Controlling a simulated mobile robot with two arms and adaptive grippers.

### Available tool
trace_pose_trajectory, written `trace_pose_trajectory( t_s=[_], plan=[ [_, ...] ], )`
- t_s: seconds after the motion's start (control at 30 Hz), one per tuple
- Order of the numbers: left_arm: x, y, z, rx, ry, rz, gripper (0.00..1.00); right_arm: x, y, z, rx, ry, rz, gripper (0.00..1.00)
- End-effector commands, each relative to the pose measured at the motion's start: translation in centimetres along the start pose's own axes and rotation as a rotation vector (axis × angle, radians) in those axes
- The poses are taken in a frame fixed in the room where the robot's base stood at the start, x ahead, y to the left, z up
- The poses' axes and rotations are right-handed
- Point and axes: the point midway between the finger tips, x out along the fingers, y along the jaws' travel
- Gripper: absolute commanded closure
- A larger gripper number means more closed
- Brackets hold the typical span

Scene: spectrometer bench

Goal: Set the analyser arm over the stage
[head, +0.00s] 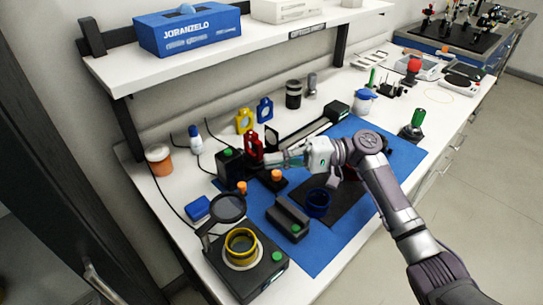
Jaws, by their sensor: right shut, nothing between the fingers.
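The analyser arm is probably the black ring with a dark lens (228,208), on a thin arm at the lower left. It stands raised and tilted behind a yellow ring on a black box (265,276). The yellow ring (241,243) sits on a pale round seat, probably the stage, and the lens is not over it. My right gripper (270,161) is shut and empty, beside a red holder (253,147) and above the bench; I cannot tell whether it touches the holder. It is apart from the black ring. My left gripper is not in view.
A blue mat (318,262) carries a small black box (287,217) and a dark blue ring (317,203). A blue box (197,208) lies left of the lens. Orange-topped posts (276,175) stand under my gripper. A shelf (240,45) overhangs the back.

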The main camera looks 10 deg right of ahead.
Motion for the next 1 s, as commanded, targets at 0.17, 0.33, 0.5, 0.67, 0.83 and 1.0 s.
trace_pose_trajectory(
  t_s=[0.17,0.33,0.5,0.67,0.83,1.0],
  plan=[
    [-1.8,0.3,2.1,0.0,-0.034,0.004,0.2,4.0,-0.5,0.1,0.001,-0.004,-0.002,1.0],
    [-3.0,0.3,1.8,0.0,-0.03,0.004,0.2,7.6,-0.5,0.1,0.0,-0.003,-0.002,1.0],
    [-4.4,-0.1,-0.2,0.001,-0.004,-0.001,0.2,6.9,-0.3,2.3,0.001,0.001,0.003,1.0],
    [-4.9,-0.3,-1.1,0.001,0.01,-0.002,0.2,6.4,-0.1,3.5,0.0,0.002,0.002,1.0],
    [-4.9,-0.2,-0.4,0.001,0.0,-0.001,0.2,6.3,0.0,3.8,-0.001,0.002,0.001,1.0],
    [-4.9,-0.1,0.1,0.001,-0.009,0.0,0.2,6.3,0.0,3.8,-0.001,0.001,0.001,1.0]
  ],
)
